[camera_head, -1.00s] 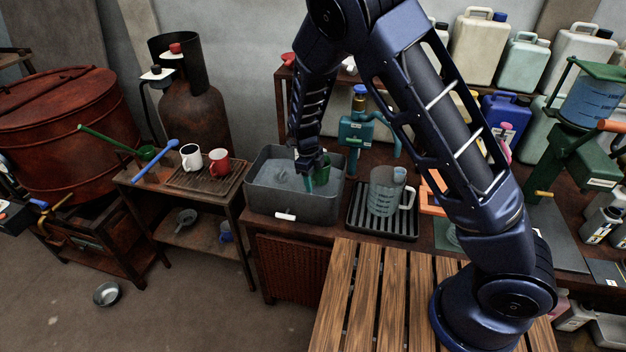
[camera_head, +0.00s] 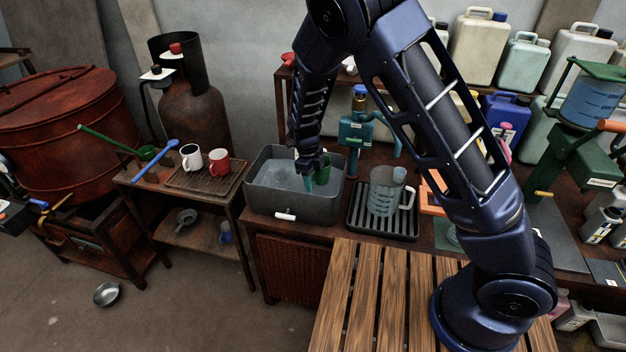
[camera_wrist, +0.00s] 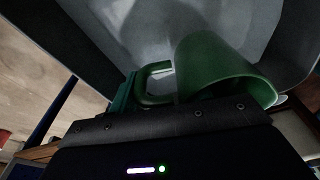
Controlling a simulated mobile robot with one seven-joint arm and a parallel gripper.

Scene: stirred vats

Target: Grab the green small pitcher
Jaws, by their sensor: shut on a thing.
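The green small pitcher (camera_wrist: 210,68) fills the middle of the wrist view, with its handle (camera_wrist: 150,82) to the left and its rim to the lower right. In the head view the pitcher (camera_head: 323,168) shows partly behind my gripper (camera_head: 307,180), over the grey basin (camera_head: 292,208). My gripper is shut on the pitcher, at its handle side as far as the wrist view shows. The fingertips are mostly hidden in the wrist view. The pitcher is inside or just above the basin; its exact height over the liquid is hard to tell.
A clear measuring jug (camera_head: 383,195) stands on a black ribbed tray (camera_head: 362,225) right of the basin. A teal pump (camera_head: 354,132) stands behind. A white mug (camera_head: 191,158) and red mug (camera_head: 219,161) sit on a brown rack to the left. The wooden slatted surface (camera_head: 375,300) in front is clear.

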